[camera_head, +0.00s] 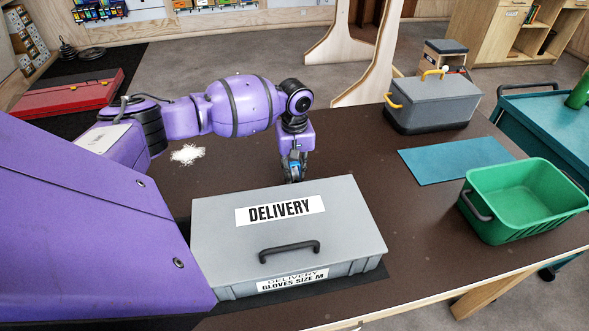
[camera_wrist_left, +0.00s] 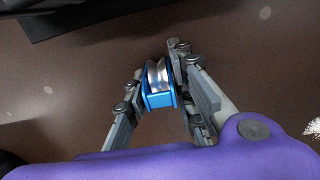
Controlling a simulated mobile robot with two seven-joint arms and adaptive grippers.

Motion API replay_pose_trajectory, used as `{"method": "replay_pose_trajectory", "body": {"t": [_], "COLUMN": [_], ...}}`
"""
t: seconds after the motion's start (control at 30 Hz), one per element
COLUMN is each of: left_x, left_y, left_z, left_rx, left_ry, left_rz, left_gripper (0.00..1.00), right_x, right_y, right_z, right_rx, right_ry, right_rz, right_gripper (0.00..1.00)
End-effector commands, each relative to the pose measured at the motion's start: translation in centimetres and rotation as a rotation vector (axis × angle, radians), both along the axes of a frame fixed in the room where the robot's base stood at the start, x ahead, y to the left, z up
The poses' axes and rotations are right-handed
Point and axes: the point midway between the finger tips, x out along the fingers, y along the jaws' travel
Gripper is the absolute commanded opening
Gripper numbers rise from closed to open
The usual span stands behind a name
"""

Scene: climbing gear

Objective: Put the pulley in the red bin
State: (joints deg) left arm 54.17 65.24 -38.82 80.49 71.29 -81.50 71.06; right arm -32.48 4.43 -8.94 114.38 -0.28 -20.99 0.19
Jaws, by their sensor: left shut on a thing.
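The pulley (camera_wrist_left: 158,96), blue with a silver wheel, is between the fingers of my left gripper in the left wrist view. My left gripper (camera_head: 293,170) is shut on it, above the brown table just behind the grey delivery box. In the head view only a little blue shows at the fingers. Whether the pulley touches the table is hard to tell. No red bin shows in either view; a green bin (camera_head: 527,232) with a dark handle stands at the right. My right gripper is not in view.
The closed grey delivery box (camera_head: 347,220) stands in front of my left gripper. A teal mat (camera_head: 455,160) lies bare beside the green bin. A grey cooler (camera_head: 434,103) stands at the back. White powder (camera_head: 187,154) lies under my arm. A red case (camera_head: 70,92) lies beyond the table.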

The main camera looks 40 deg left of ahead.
Motion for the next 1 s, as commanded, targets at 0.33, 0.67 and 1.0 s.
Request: {"method": "replay_pose_trajectory", "body": {"t": [0.33,0.67,1.0], "left_x": [0.0,0.1,0.1], "left_y": [0.0,0.0,0.0], "left_z": [0.0,2.3,9.5], "left_rx": [0.000,0.000,0.001], "left_ry": [0.000,-0.004,-0.003], "left_rz": [0.000,0.000,0.000], "left_gripper": [0.42,0.42,0.42], "right_x": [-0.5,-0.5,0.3], "right_y": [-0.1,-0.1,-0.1], "right_z": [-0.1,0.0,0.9], "right_rx": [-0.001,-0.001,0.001], "right_ry": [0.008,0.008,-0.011], "right_rz": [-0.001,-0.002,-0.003], "right_gripper": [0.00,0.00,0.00]}}
